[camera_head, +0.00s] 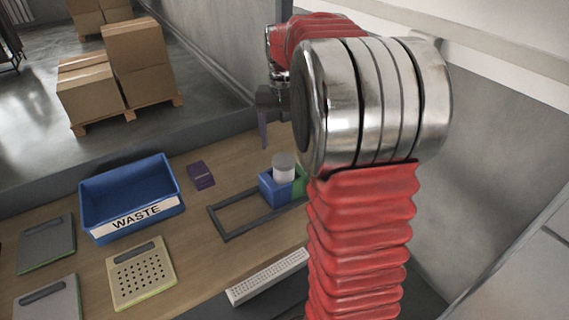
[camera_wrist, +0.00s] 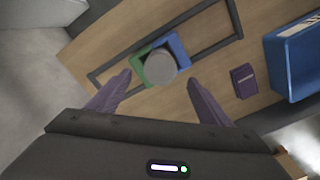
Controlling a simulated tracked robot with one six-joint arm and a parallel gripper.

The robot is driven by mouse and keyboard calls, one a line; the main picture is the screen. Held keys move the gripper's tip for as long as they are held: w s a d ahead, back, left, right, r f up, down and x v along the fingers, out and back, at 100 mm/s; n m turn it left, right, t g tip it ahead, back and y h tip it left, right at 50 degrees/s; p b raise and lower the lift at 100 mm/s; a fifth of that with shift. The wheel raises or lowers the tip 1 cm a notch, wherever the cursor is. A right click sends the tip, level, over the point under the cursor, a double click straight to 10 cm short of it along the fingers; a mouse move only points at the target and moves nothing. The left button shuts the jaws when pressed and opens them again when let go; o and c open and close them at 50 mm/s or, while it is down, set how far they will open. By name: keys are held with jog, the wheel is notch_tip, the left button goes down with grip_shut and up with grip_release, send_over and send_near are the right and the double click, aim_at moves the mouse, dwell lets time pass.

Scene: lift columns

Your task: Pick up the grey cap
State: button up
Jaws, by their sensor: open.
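The grey cap (camera_head: 284,162) is a short, round, light-grey piece. It sits upright on top of a blue block (camera_head: 272,190), with a green block (camera_head: 300,181) beside it, partly hidden by my arm. In the wrist view the cap (camera_wrist: 160,68) lies ahead of and between my finger lines, over the blue and green blocks. My gripper (camera_wrist: 158,92) is open and empty, with its purple fingers spread apart. In the head view one purple finger (camera_head: 263,132) shows above and behind the cap, apart from it.
A dark rectangular frame (camera_head: 228,235) lies around the blocks. A blue WASTE bin (camera_head: 128,172) stands to the left. A small purple box (camera_head: 200,175), a perforated plate (camera_head: 141,272) and a white slotted strip (camera_head: 268,276) lie on the wooden table.

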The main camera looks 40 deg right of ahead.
aim_at(284, 160)
jog(key=shift+s+a+f, duration=0.1)
jog(key=shift+a+f, duration=0.05)
jog(key=shift+f, duration=2.45)
jog(key=shift+c, duration=0.4)
jog(key=c, duration=1.2)
